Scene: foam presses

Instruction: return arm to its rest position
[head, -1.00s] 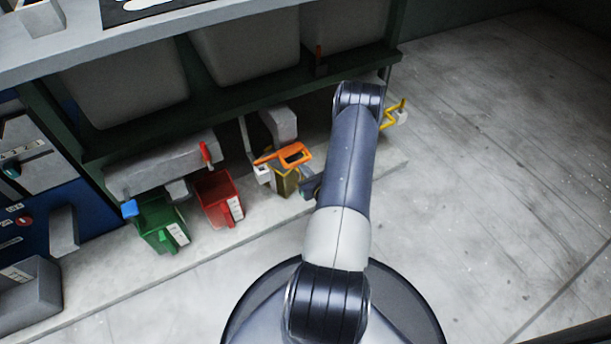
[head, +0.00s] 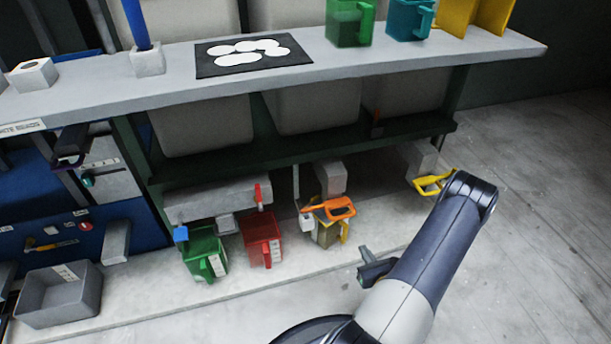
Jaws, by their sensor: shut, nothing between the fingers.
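My arm (head: 437,245) reaches up from the bottom edge of the head view, right of centre, with its elbow bent at the top. My gripper (head: 366,262) shows partly, sticking out to the left from behind the arm. It is shut and holds nothing. It is over the pale floor, apart from the containers to its left. The rest of the wrist is hidden behind the arm.
A workbench (head: 480,58) spans the back, with a green jug (head: 348,24) and a teal jug (head: 404,20) on it. Below are a green bin (head: 203,252), a red bin (head: 262,240), an orange-handled tool (head: 335,208) and a yellow handle (head: 432,184). The right floor is clear.

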